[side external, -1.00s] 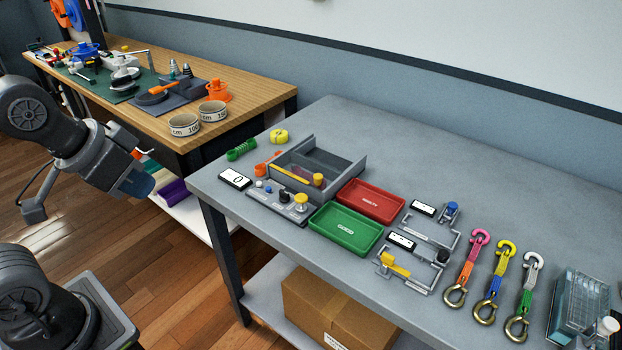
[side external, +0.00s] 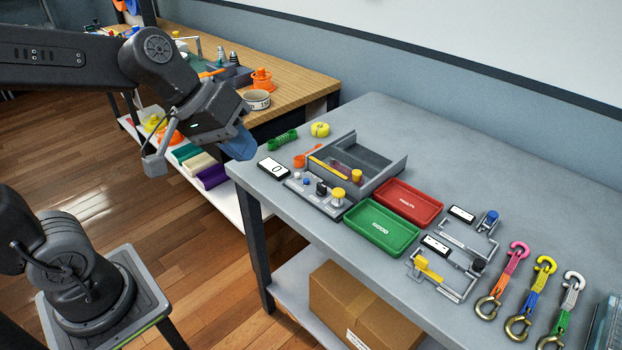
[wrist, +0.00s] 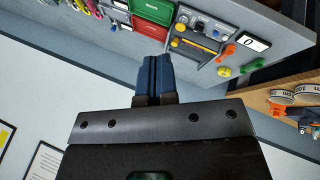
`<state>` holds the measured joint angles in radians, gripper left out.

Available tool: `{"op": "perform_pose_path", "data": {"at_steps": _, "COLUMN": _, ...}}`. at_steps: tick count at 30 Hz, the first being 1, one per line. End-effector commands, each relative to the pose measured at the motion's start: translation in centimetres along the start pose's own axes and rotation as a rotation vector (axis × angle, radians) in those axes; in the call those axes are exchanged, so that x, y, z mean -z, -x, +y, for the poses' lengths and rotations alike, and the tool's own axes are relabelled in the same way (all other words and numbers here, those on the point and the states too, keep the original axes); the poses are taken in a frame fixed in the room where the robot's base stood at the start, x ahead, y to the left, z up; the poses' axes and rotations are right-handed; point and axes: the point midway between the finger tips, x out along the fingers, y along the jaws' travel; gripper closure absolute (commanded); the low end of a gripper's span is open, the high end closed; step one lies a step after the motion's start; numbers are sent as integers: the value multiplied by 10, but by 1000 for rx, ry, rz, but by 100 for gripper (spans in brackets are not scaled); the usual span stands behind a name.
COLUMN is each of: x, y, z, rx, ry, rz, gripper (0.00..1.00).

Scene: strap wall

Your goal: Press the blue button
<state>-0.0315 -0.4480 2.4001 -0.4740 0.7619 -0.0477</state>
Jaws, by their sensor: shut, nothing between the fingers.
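The blue button (side external: 306,181) is a small round cap on a grey control panel (side external: 329,208) at the near left edge of the grey table. A white button (side external: 297,174), a black knob (side external: 321,188) and a large yellow button (side external: 338,195) share the panel. My gripper (side external: 240,150), with blue fingers, is shut and empty. In the side view it appears up and left of the panel, apart from it.
A white display (side external: 273,167) reading 0 lies left of the panel. A grey divided bin (side external: 392,170) stands behind it. Green (side external: 381,229) and red (side external: 410,203) trays lie to the right. A wooden bench (side external: 292,86) stands behind my arm.

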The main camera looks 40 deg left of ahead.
Motion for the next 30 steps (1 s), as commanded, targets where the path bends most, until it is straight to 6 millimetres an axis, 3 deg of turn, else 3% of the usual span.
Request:
{"op": "perform_pose_path", "data": {"at_steps": 3, "x": 35, "y": -23, "z": 12, "rx": -95, "ry": 230, "rz": -19, "gripper": 100}}
{"op": "perform_pose_path", "data": {"at_steps": 8, "x": 85, "y": -57, "z": 14, "rx": -195, "ry": 562, "rz": -18, "gripper": 100}}
{"op": "perform_pose_path", "data": {"at_steps": 15, "x": 152, "y": -119, "z": -22, "rx": -262, "ry": 1080, "rz": 21, "gripper": 100}}
{"op": "perform_pose_path", "data": {"at_steps": 22, "x": 181, "y": -165, "z": -68, "rx": -261, "ry": 1428, "rz": 73, "gripper": 100}}
{"op": "perform_pose_path", "data": {"at_steps": 30, "x": 187, "y": -178, "z": -84, "rx": -255, "ry": 1537, "rz": 95, "gripper": 100}}
